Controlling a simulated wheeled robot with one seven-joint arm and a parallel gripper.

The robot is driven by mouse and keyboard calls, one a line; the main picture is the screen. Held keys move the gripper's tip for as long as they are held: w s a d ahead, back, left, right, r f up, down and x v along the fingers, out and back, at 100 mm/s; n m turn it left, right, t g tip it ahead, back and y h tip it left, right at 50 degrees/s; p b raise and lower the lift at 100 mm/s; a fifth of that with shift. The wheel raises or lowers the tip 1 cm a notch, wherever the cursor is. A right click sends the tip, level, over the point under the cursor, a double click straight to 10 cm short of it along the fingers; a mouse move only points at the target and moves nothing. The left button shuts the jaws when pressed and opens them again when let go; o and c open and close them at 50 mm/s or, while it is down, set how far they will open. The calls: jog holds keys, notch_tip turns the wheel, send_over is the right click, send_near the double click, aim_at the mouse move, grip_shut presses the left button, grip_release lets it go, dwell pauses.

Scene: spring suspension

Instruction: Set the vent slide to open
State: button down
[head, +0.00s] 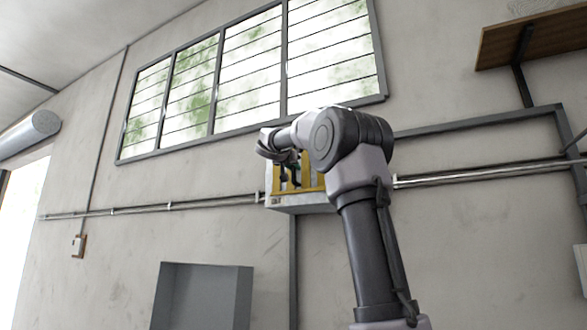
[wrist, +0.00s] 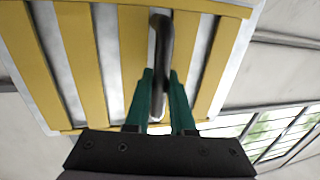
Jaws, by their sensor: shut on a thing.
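The vent slide is a yellow slatted panel on a pale housing (head: 300,203) on the wall, partly hidden behind my arm in the head view. In the wrist view the yellow slats (wrist: 75,60) alternate with pale gaps and fill the upper left and middle. A dark grey handle (wrist: 161,45) stands out from the panel. My gripper (wrist: 161,100) has its green fingers on either side of the handle's lower part and is shut on it. In the head view my gripper (head: 289,170) is at the panel's front, small and dark.
A louvred window (head: 250,75) is above the vent. A metal pipe (head: 190,204) runs along the wall at both sides of the housing. A grey open box (head: 200,295) stands below left. A wooden shelf (head: 540,38) is at the upper right.

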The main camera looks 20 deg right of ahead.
aim_at(305, 169)
jog(key=s+d, duration=0.2)
jog(key=shift+s+d, duration=0.1)
jog(key=shift+s, duration=0.3)
jog(key=shift+f, duration=0.1)
jog(key=c, duration=0.8)
grip_release()
jog(key=shift+s, duration=0.1)
jog(key=shift+o, duration=0.2)
jog(key=v, duration=1)
jog(key=shift+s+a, duration=0.2)
jog(key=shift+s, duration=0.05)
